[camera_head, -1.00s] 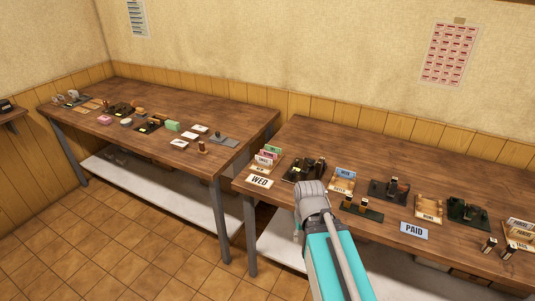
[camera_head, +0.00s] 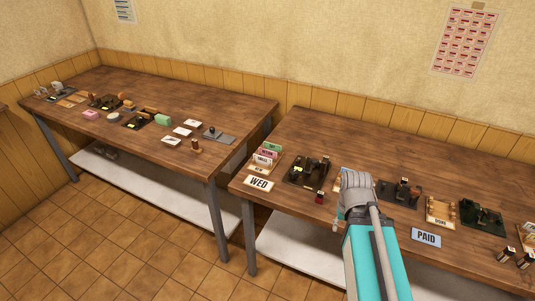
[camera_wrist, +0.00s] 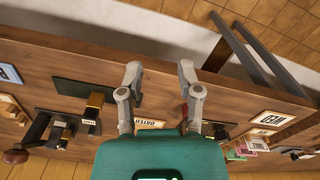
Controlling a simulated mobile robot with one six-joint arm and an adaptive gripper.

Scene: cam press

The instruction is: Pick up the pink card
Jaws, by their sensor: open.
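A pink card (camera_head: 268,153) stands in a small wooden rack at the left end of the right-hand table, between a green card (camera_head: 272,146) and a whitish card (camera_head: 263,160). The WED sign (camera_head: 259,183) is in front of the rack. In the wrist view, a small group of cards lies at the lower right, and a pinkish edge (camera_wrist: 256,144) shows there. My gripper (camera_wrist: 160,73) is open and empty, its two fingers apart over the table's front edge. In the head view my arm hides its fingers. It is to the right of the rack, apart from the cards.
A dark stamp press (camera_head: 310,170) stands between the rack and my arm. Other stamps, card trays and a PAID sign (camera_head: 426,237) lie to the right. The left-hand table (camera_head: 231,113) holds more small items, including a pink block (camera_head: 90,114). Bare table lies behind the rack.

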